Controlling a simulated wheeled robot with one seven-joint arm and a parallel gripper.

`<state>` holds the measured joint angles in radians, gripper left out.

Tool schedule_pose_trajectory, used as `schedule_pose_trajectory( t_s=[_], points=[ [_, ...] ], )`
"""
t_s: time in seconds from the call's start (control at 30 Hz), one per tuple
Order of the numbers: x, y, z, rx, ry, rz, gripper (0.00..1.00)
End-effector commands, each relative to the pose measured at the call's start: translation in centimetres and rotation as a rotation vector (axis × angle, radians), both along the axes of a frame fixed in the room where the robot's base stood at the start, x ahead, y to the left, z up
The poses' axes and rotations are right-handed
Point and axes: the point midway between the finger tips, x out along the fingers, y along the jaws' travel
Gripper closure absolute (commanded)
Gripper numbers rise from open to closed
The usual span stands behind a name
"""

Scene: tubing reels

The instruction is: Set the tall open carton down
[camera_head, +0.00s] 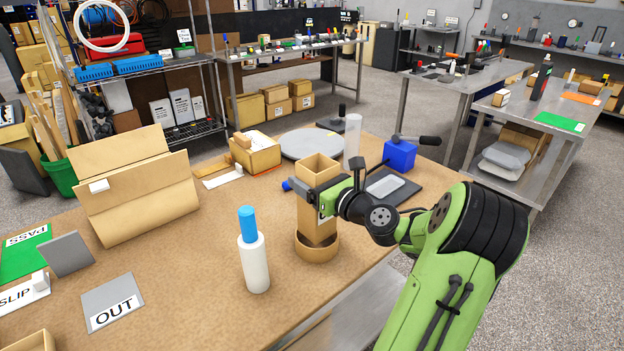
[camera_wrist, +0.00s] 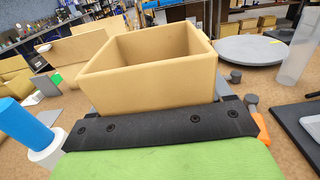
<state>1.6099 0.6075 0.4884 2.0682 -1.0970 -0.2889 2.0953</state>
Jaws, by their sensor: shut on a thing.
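The tall open carton (camera_head: 316,219) is brown, square and open at the top. It stands roughly upright in my gripper (camera_head: 327,197), which is shut on its side. Its lower end is just above or inside a round brown ring-shaped holder (camera_head: 317,252) on the bench; I cannot tell whether it touches. In the wrist view the carton's open top (camera_wrist: 150,75) fills the middle, beyond my gripper's dark edge (camera_wrist: 160,124). The fingertips are hidden there.
A white cylinder with a blue top (camera_head: 253,262) stands left of the holder. A clear tube (camera_head: 352,140), a grey round disc (camera_head: 304,143) and a blue block with a lever (camera_head: 399,155) stand behind.

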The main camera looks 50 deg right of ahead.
Motion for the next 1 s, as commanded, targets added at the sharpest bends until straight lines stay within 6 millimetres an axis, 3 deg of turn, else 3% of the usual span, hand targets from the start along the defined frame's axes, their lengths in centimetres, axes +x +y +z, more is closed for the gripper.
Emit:
schedule_pose_trajectory(
  t_s=[0.2, 0.23, 0.33, 0.57, 0.67, 1.0],
  points=[
    [0.0, 0.0, -0.7, 0.002, 0.000, 0.000, 0.69],
    [0.0, 0.0, -0.7, 0.001, 0.000, 0.000, 0.17],
    [0.0, 0.0, -0.6, 0.001, 0.000, 0.000, 0.02],
    [0.0, 0.0, -0.6, 0.001, 0.000, 0.000, 0.00],
    [0.0, 0.0, 0.4, -0.004, -0.001, 0.000, 0.00],
    [-8.8, 0.8, 0.4, 0.004, 0.002, -0.006, 0.00]
  ],
)
